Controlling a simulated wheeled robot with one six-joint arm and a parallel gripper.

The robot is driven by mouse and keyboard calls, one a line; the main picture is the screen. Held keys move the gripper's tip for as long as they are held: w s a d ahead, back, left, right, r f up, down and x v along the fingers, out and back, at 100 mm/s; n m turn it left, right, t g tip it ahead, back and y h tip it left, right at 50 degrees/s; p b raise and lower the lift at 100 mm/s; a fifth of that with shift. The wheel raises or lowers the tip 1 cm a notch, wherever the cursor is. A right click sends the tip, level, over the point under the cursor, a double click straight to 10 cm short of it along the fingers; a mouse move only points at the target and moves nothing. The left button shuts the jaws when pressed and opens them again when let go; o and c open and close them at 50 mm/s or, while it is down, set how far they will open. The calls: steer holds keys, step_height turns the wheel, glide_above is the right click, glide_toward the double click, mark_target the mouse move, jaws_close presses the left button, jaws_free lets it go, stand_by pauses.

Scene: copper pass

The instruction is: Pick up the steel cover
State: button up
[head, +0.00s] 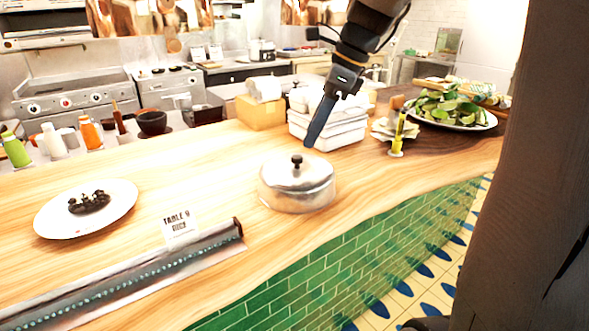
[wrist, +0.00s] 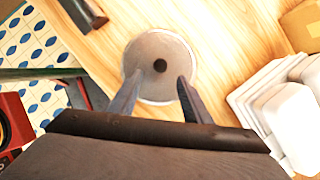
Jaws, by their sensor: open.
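The steel cover (head: 297,186) is a low round silver lid with a dark knob on top. It sits on the wooden counter near its front edge in the head view. In the wrist view the steel cover (wrist: 160,50) lies beyond my fingertips, with its dark knob roughly centred between them. My gripper (wrist: 155,85) is open and empty. In the head view my gripper (head: 308,143) hangs above and slightly behind the cover, apart from it; one finger shows clearly there. Whatever is under the cover is hidden.
Stacked white containers (head: 327,125) stand just behind the cover. A white plate (head: 112,190) with dark food lies left, near a table sign (head: 178,225) and a long metal rail (head: 150,272). A yellow bottle (head: 397,140) and a plate of greens (head: 485,122) stand right. Bare counter surrounds the cover.

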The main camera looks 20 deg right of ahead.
mark_target(298, 157)
steer(key=p+x, duration=0.1)
steer(key=x, duration=0.6)
steer(key=shift+a+r+p, duration=0.1)
steer(key=shift+a+p, duration=0.05)
steer(key=shift+p, duration=0.15)
jaws_close()
